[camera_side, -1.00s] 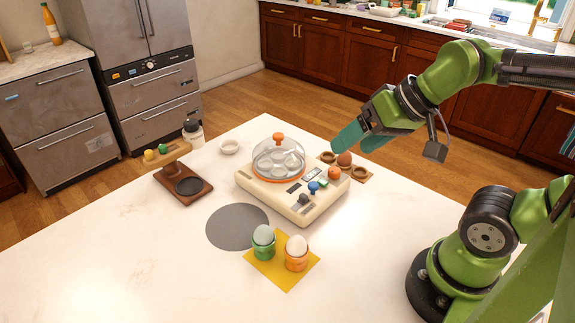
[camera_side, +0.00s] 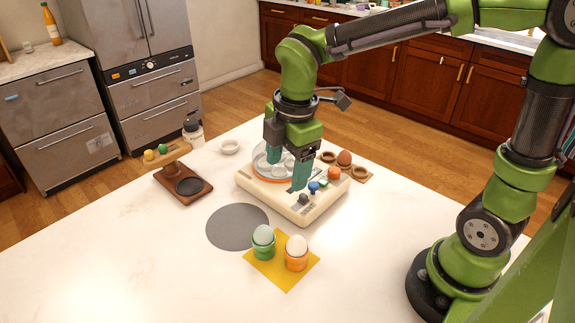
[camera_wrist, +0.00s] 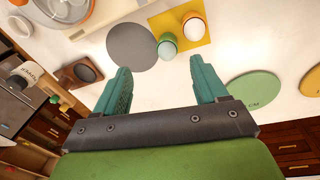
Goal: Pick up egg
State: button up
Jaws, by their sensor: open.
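A pale green egg (camera_side: 263,233) sits upright in a green cup (camera_side: 264,250), and a white egg (camera_side: 297,244) sits upright in an orange cup (camera_side: 296,263). Both cups stand on a yellow mat (camera_side: 283,280); they also show in the wrist view at the top, the green cup (camera_wrist: 167,48) left of the orange one. A brown egg (camera_side: 344,158) sits in a wooden holder (camera_side: 360,174) behind the cooker. My gripper (camera_side: 287,170) is open and empty, pointing down over the egg cooker (camera_side: 255,189), whose clear lid it partly hides.
A grey round pad (camera_side: 237,227) lies left of the mat. A wooden stand (camera_side: 184,186) with small balls, a white bowl (camera_side: 229,147) and a shaker (camera_side: 193,133) are farther left. A green disc (camera_wrist: 253,90) shows in the wrist view. The front counter is clear.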

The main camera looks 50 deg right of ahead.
jog(key=w+a+n+g, duration=0.15)
jog(key=a+n, duration=0.25)
jog(key=n, duration=1.4)
send_near(263, 227)
jog(key=f, duration=0.5)
jog(key=shift+d+f, duration=0.2)
jog(key=shift+d, duration=0.05)
jog(key=f, duration=0.5)
jog(key=shift+a+f, duration=0.1)
jog(key=shift+a, duration=0.3)
jog(key=c, duration=0.8)
